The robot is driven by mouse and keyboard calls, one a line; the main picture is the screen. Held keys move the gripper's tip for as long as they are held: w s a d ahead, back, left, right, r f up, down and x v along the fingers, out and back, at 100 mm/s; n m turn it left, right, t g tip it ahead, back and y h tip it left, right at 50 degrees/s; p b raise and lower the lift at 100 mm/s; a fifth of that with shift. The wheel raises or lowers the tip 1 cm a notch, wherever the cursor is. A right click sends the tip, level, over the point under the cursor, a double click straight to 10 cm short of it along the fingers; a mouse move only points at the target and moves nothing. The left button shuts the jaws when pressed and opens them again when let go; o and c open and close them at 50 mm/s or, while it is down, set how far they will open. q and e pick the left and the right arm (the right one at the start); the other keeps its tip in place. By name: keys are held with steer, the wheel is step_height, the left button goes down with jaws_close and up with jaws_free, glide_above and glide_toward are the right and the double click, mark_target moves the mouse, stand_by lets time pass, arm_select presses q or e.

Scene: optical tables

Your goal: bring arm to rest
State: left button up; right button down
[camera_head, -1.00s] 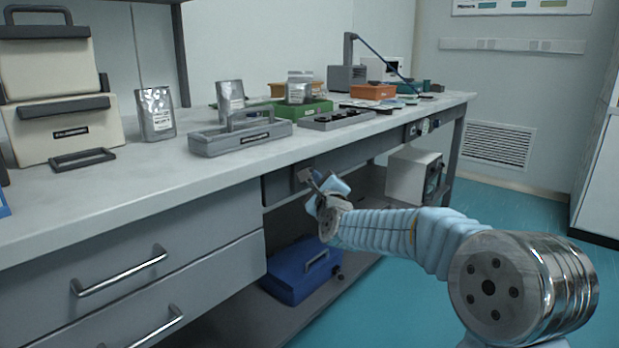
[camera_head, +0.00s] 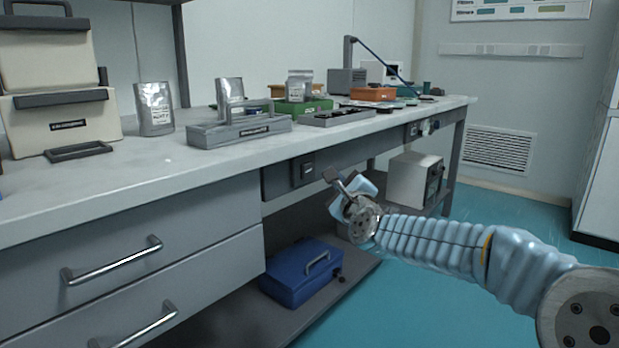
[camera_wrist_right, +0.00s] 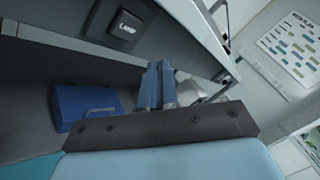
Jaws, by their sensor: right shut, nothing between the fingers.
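My right arm comes in from the lower right in the head view, in a pale blue ribbed sleeve. Its gripper (camera_head: 339,181) is in front of the bench's front edge, below the level of the top and clear of it. In the right wrist view the fingers (camera_wrist_right: 157,84) are together with nothing between them. Part of the gripper is hidden behind the wrist in the head view. My left gripper is not in view.
The bench top (camera_head: 100,178) holds a grey tray (camera_head: 240,131), silver pouches (camera_head: 154,108) and cream cases (camera_head: 62,122). A drawer handle (camera_head: 112,262) juts out. A blue case (camera_head: 300,275) sits on the lower shelf, a white box (camera_head: 412,180) behind. The teal floor at right is clear.

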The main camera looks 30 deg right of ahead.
steer(key=shift+s+d, duration=0.1)
steer(key=shift+s, duration=0.1)
stand_by(0.3)
steer(key=a+f+n+g+y+p, duration=0.2)
steer(key=a+f+n, duration=0.25)
steer(key=f, duration=0.45)
steer(key=a+f+n+g+y+p, duration=0.1)
steer(key=a+f+n+g+p, duration=0.25)
steer(key=f, duration=0.65)
steer(key=a+f+n+g+y, duration=0.2)
steer(key=a+f+n, duration=0.35)
steer(key=f, duration=0.35)
steer(key=s+a+f+n+g+y+p, duration=0.1)
steer(key=s+a+f+n+g+p, duration=0.15)
steer(key=s+f, duration=0.35)
steer(key=s+a+f+n+g+y+p, duration=0.15)
steer(key=s+a+f+n, duration=0.25)
steer(key=f, duration=0.4)
steer(key=s+a+f+n+g+p, duration=0.1)
steer(key=s+a+f+n+g, duration=0.1)
steer(key=s, duration=0.6)
steer(key=s+a+f+n+g+y+p, duration=0.1)
steer(key=s+a+f+n+g, duration=0.2)
steer(key=s, duration=0.5)
steer(key=shift+a+f+n, duration=0.7)
steer(key=shift+a+f, duration=0.05)
steer(key=shift+f, duration=0.05)
steer(key=shift+g, duration=0.25)
